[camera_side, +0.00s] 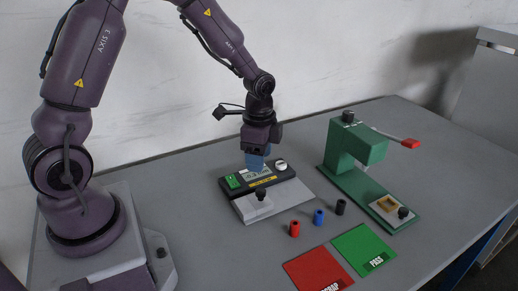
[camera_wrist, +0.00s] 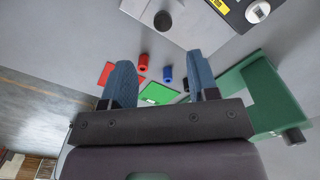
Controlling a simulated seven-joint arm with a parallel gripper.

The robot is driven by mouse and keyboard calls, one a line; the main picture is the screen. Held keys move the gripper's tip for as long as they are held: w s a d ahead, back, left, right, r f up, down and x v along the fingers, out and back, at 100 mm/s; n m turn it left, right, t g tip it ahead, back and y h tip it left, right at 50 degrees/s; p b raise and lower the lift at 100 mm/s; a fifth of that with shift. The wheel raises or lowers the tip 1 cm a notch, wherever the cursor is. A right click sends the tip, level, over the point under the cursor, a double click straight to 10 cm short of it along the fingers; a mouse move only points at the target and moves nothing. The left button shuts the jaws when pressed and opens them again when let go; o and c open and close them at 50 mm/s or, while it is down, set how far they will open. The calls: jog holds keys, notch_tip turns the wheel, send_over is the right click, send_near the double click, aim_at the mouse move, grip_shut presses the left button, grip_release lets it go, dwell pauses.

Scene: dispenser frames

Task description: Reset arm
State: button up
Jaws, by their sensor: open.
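My gripper (camera_side: 256,162) hangs above the back of the black device with a display, its blue fingers pointing down. In the wrist view my gripper (camera_wrist: 163,82) shows two blue fingers spread apart with nothing between them. The gripper is open and empty. In the side view its fingers hide part of the device (camera_side: 236,187) behind them. I cannot tell from the side view how far above the device the fingertips are.
Red (camera_side: 294,229), blue (camera_side: 319,217) and black (camera_side: 340,207) cylinders stand on the grey table (camera_side: 215,260). A red SCRAP mat (camera_side: 318,268) and green PASS mat (camera_side: 364,248) lie in front. A green press (camera_side: 357,148) with a red-tipped lever stands at right.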

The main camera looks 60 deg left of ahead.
jog(key=shift+r, duration=0.9)
jog(key=s+d+r+n+t, duration=0.2)
jog(key=s+d+r+n, duration=0.1)
jog(key=s+r, duration=0.5)
jog(key=s+d+r+n+t, duration=0.3)
jog(key=s+r+n, duration=0.3)
jog(key=r, duration=0.5)
jog(key=shift+s+t, duration=0.3)
jog(key=shift+s, duration=0.8)
jog(key=shift+c, duration=0.2)
